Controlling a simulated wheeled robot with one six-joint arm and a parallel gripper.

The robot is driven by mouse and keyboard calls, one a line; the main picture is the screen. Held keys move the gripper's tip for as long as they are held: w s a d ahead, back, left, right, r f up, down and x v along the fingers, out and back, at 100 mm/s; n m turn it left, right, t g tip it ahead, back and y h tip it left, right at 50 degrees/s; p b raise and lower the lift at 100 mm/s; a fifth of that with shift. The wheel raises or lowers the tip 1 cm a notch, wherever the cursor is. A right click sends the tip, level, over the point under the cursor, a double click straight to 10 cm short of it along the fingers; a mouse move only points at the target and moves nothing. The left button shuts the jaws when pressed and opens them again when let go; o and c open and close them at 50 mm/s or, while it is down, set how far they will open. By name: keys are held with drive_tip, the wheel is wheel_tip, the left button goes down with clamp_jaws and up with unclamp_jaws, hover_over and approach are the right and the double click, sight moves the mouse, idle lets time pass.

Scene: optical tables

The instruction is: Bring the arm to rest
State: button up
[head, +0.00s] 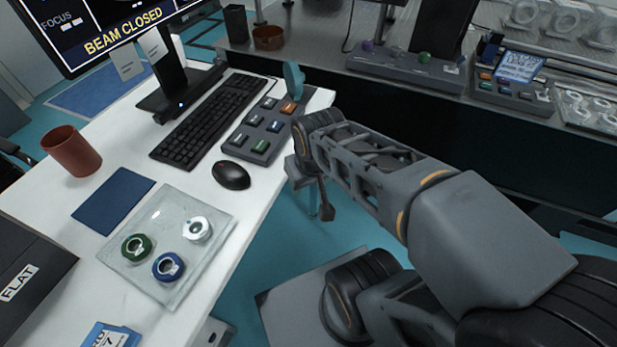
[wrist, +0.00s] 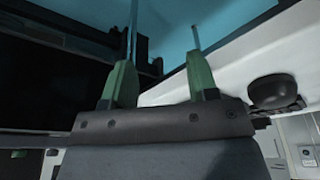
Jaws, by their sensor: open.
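My arm reaches in from the lower right in the head view, past the right edge of the white desk (head: 215,285). My gripper (head: 320,207) hangs below the arm's far end, beside the desk edge and over the blue-green floor. The arm hides part of it there. In the wrist view my gripper (wrist: 163,35) shows two green fingers with thin tips, spread apart. Nothing is held between them.
The desk holds a control box (head: 262,130), a keyboard (head: 205,120), a mouse (head: 231,175), a clear tray (head: 140,270) with three ringed parts, and a brown cup (head: 71,151). A dark-fronted optical bench (head: 440,130) stands behind my arm. Open floor (head: 310,240) lies between.

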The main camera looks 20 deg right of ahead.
drive_tip(key=shift+r, duration=0.1)
drive_tip(key=w+p+v, duration=0.3)
drive_tip(key=p+v, duration=0.8)
drive_tip(key=v, duration=0.1)
drive_tip(key=w+r+p+v, duration=0.1)
drive_tip(key=w+p+v, duration=0.1)
drive_tip(key=p+v, duration=1)
drive_tip(key=shift+w+a+r+t, duration=0.15)
drive_tip(key=shift+w+a+t, duration=0.05)
drive_tip(key=shift+w+t, duration=0.2)
